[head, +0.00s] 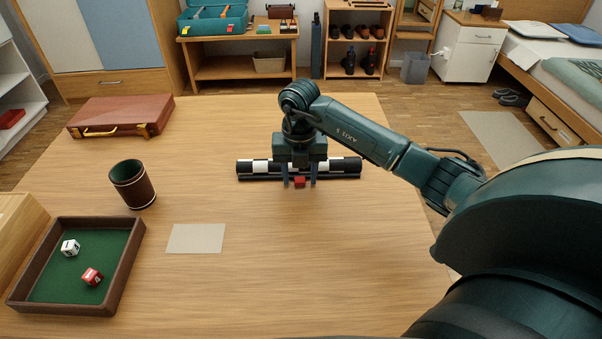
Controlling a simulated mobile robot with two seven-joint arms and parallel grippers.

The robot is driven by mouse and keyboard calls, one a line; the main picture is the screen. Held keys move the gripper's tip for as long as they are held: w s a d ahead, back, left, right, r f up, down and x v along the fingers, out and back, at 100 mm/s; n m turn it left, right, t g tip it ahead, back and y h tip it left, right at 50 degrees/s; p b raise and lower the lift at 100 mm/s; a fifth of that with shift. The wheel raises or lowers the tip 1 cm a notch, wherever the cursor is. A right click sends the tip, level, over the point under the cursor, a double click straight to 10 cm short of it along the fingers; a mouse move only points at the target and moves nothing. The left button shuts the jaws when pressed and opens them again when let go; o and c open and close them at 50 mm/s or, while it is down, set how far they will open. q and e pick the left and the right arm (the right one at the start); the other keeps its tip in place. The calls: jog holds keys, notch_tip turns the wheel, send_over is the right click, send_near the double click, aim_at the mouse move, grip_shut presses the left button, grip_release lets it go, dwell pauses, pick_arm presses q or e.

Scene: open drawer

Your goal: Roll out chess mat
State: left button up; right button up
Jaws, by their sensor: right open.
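The chess mat (342,164) is a black and white checkered roll lying crosswise on the wooden table, right of the middle. A dark bar runs along its near side. A small red piece (300,182) shows at the near edge, between my fingers. My right gripper (300,181) points down over the middle of the roll, its open fingers on either side of the red piece. Whether the fingers touch the roll cannot be seen. The gripper hides part of the roll. My left gripper is not in view.
A brown case (121,114), a dice cup (133,185), a green-lined tray (127,262) with two dice, and a pale card (195,239) are on the left of the table (300,270). The table in front of the roll is clear.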

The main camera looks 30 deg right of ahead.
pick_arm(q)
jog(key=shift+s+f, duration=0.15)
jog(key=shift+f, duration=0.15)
pick_arm(e)
grip_shut()
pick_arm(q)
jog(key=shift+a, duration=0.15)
pick_arm(e)
jog(key=shift+s, duration=0.15)
